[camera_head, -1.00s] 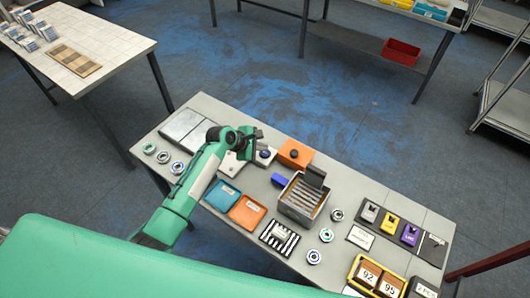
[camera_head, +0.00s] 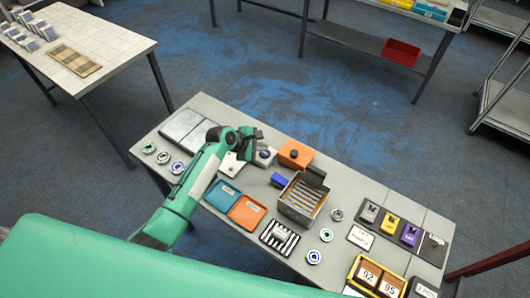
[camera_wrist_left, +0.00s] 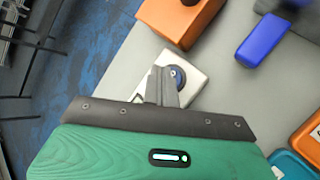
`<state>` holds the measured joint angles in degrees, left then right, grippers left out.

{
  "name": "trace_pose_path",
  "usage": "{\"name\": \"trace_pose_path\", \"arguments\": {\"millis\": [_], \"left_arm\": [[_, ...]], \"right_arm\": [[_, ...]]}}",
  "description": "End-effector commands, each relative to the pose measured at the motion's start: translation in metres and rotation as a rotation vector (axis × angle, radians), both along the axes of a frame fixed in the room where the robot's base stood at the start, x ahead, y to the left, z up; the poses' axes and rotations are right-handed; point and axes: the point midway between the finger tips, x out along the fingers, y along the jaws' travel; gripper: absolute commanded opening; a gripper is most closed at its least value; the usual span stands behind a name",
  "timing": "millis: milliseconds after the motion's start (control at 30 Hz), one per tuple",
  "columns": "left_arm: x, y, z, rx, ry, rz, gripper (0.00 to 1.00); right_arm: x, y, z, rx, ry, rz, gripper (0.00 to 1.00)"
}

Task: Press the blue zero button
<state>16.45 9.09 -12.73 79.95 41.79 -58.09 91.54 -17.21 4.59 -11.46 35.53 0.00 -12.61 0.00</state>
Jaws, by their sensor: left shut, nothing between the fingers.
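The blue round button (camera_head: 265,154) sits on a small white base near the far edge of the table. In the left wrist view the blue button (camera_wrist_left: 178,77) and its white base (camera_wrist_left: 190,68) are partly hidden behind my fingers. My left gripper (camera_head: 253,138) is shut and empty, beside and over the white base in the head view. In the left wrist view my closed fingertips (camera_wrist_left: 163,72) appear just left of the button's centre; I cannot tell whether they touch it. My right gripper is not in view.
An orange box with a dark knob (camera_head: 295,153) stands just right of the button. A blue block (camera_head: 279,180), a metal box of strips (camera_head: 303,198) and teal (camera_head: 222,192) and orange (camera_head: 246,210) trays are nearby. Grey plates (camera_head: 183,125) lie to the left.

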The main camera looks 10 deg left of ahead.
Motion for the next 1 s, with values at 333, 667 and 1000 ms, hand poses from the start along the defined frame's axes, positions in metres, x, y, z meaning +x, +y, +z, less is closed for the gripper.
{"name": "trace_pose_path", "arguments": {"millis": [333, 667, 1000], "left_arm": [[0.000, 0.000, -0.006, -0.001, 0.000, 0.000, 0.00], [0.000, 0.000, -0.008, 0.000, 0.001, 0.001, 0.00], [0.000, 0.000, -0.012, 0.000, 0.001, 0.001, 0.00]], "right_arm": [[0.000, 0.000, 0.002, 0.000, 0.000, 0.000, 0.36], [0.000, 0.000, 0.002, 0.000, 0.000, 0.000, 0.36], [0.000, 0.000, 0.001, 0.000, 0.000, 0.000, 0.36]]}}
